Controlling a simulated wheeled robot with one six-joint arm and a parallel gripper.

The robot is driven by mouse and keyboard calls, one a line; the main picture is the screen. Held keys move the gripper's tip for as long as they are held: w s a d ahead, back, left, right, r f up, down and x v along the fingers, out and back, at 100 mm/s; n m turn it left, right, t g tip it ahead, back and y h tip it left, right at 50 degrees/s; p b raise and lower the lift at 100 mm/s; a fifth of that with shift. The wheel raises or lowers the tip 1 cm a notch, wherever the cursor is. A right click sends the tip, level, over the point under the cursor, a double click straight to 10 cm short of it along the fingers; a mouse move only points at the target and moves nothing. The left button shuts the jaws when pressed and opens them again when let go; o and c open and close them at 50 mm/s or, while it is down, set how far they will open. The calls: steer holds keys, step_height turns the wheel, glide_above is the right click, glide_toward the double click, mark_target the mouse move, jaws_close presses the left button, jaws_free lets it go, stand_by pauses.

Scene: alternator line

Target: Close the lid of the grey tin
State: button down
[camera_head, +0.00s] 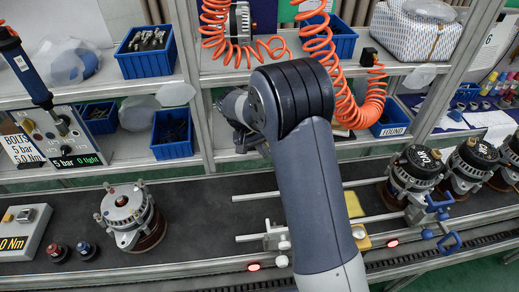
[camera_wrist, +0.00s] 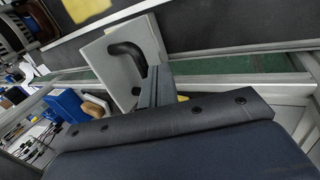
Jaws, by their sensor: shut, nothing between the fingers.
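No grey tin can be made out for certain in the head view, where my arm covers the middle of the bench. In the wrist view, a light grey, flat-sided thing with a black curved handle (camera_wrist: 122,66) stands just beyond my fingers. It may be the tin or its lid, but I cannot tell which, nor how far any lid is open. My gripper (camera_wrist: 160,78) is shut and empty, its dark fingers overlapping the right part of the grey thing in the picture. I cannot tell whether they touch it.
In the head view, an alternator (camera_head: 130,215) stands on the dark bench at left, and several more stand at right. Blue bins (camera_head: 146,52) fill the shelves behind. An orange coiled hose (camera_head: 335,75) hangs near my arm. Bare bench (camera_head: 205,215) shows left of my arm.

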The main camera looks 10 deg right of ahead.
steer(key=shift+d, duration=0.1)
steer(key=d+f+y+b, duration=0.1)
steer(key=d+y, duration=0.3)
steer(key=d, duration=0.1)
steer(key=d+f+y+b, duration=0.1)
steer(key=d+y, duration=0.4)
steer(key=d+f+y+b, duration=0.1)
steer(key=d+y+b, duration=0.1)
steer(key=d+y, duration=0.3)
steer(key=shift+d, duration=0.3)
steer(key=shift+d+f+b, duration=0.55)
steer(key=shift+d+f, duration=0.05)
steer(key=shift+f, duration=0.05)
steer(key=shift+r, duration=0.2)
